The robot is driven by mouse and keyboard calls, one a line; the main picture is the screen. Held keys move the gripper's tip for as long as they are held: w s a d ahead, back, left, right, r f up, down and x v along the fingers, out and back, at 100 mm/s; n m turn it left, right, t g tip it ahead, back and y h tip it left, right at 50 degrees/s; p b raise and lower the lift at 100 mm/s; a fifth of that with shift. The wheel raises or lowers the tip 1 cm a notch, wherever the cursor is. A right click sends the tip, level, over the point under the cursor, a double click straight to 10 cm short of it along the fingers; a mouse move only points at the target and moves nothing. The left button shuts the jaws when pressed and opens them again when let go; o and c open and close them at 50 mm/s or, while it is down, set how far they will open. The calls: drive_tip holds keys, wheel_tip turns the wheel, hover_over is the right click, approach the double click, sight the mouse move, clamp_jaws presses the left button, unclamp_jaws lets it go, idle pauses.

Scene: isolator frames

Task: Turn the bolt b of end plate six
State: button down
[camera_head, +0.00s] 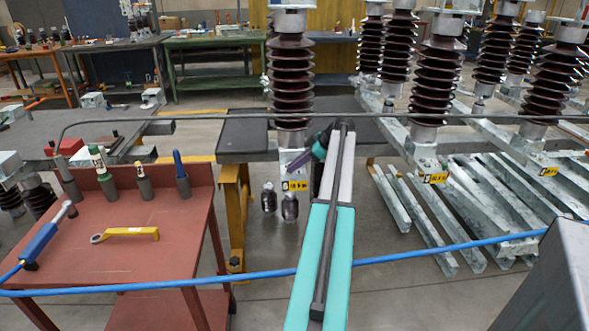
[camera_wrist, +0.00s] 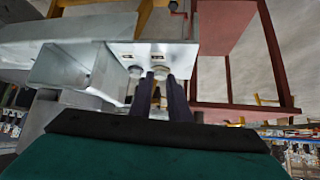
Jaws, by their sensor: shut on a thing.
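The end plate (camera_head: 290,160) hangs under a brown ribbed insulator at the head view's middle, with a yellow label below it. In the wrist view the pale end plate (camera_wrist: 170,50) shows two bolt heads side by side on its lower part, each under a small dark label too small to read. My gripper (camera_head: 298,163) reaches the plate from the right. In the wrist view its dark fingers (camera_wrist: 161,82) stand on either side of the right bolt (camera_wrist: 160,72) and are shut on it. The left bolt (camera_wrist: 135,71) is just outside the left finger. The bolt is hidden in the head view.
A red cart (camera_head: 130,220) stands at left with a yellow-handled wrench (camera_head: 130,234), a blue-handled tool (camera_head: 42,243) and several holders. A blue hose (camera_head: 430,254) crosses the front of the head view. More insulators on steel frames (camera_head: 455,190) fill the right.

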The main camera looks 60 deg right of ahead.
drive_tip(key=shift+w+d+f+n+g+y+b, duration=0.1)
drive_tip(key=shift+d+n+g+y+b, duration=0.15)
drive_tip(key=shift+n+y, duration=0.4)
drive_tip(key=shift+w+d+n+g+y+b, duration=0.15)
drive_tip(key=shift+n+g+y, duration=0.2)
drive_tip(key=shift+n, duration=0.5)
drive_tip(key=shift+s+a, duration=0.1)
drive_tip(key=shift+a, duration=0.05)
drive_tip(key=c, duration=1.9)
unclamp_jaws()
drive_tip(key=shift+c, duration=0.2)
